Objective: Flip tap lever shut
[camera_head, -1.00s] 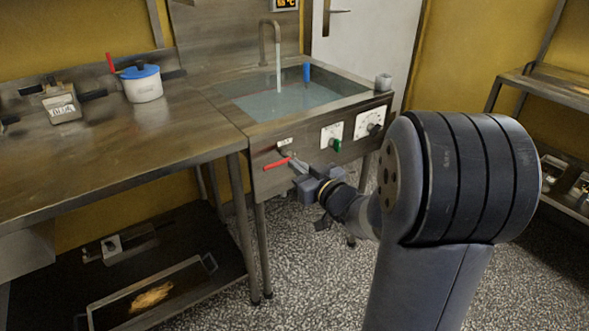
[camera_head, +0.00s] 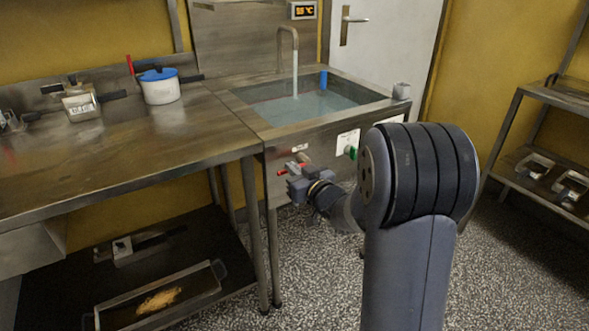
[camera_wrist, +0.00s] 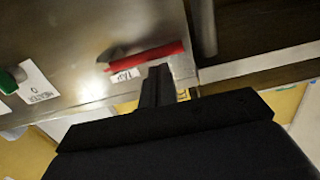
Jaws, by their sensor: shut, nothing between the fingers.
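The red tap lever (camera_head: 282,171) is on the front panel of the sink (camera_head: 337,120), below a small white label. It lies roughly sideways, partly hidden behind my gripper (camera_head: 291,170) in the head view. Water runs from the spout (camera_head: 295,66) into the basin. In the wrist view the red lever (camera_wrist: 145,56) lies across the panel next to the TAP label (camera_wrist: 124,75). My gripper's fingers (camera_wrist: 158,71) are shut and empty, with their tips close beside the lever. I cannot tell whether they touch it.
A green heater knob (camera_head: 350,152) sits on the panel to the right. A steel worktable (camera_head: 130,150) adjoins the sink on the left, holding a blue-lidded pot (camera_head: 160,86). A table leg (camera_head: 258,235) stands left of my gripper. A rack (camera_head: 540,120) stands at right.

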